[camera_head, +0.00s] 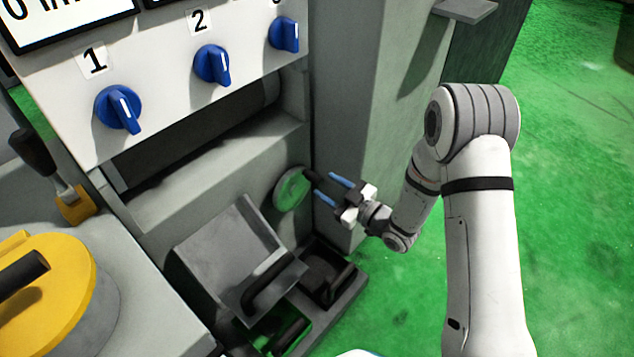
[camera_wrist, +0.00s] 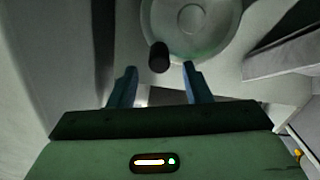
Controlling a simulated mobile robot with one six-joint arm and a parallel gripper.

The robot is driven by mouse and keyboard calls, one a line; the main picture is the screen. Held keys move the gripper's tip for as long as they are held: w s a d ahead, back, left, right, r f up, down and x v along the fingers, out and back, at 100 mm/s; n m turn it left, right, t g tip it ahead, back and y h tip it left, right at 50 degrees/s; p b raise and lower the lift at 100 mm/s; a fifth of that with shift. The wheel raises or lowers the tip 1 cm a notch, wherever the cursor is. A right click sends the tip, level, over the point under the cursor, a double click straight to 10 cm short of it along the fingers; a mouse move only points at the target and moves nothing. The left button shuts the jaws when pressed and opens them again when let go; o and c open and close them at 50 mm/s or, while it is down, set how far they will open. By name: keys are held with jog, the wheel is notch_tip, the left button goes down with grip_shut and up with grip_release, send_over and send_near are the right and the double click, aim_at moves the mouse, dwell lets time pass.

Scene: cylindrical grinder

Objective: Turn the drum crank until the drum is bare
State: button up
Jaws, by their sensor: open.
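The drum crank is a round disc (camera_head: 292,189) with a black handle peg (camera_head: 311,174), low on the machine's side wall. In the wrist view the disc (camera_wrist: 195,18) is pale grey and cut off at the top; its dark peg (camera_wrist: 158,57) points toward me. My gripper (camera_head: 324,184) is open, its two blue fingers facing the crank. In the wrist view the fingertips (camera_wrist: 160,69) lie to either side of the peg's end, with gaps and no clear contact. A dark roller (camera_head: 215,125), possibly the drum, lies in the recess, partly hidden by the panel.
Blue knobs (camera_head: 212,65) line the panel above. A tilted grey lid (camera_head: 225,250) with a black handle and an open dark box (camera_head: 325,275) sit below the crank. A yellow handwheel (camera_head: 60,285) and a lever (camera_head: 35,152) are at left. Green floor is free at right.

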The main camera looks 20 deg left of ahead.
aim_at(321, 182)
jog(key=shift+b+x, duration=0.4)
jog(key=shift+x, duration=1.8)
jog(key=shift+c, duration=0.3)
grip_shut()
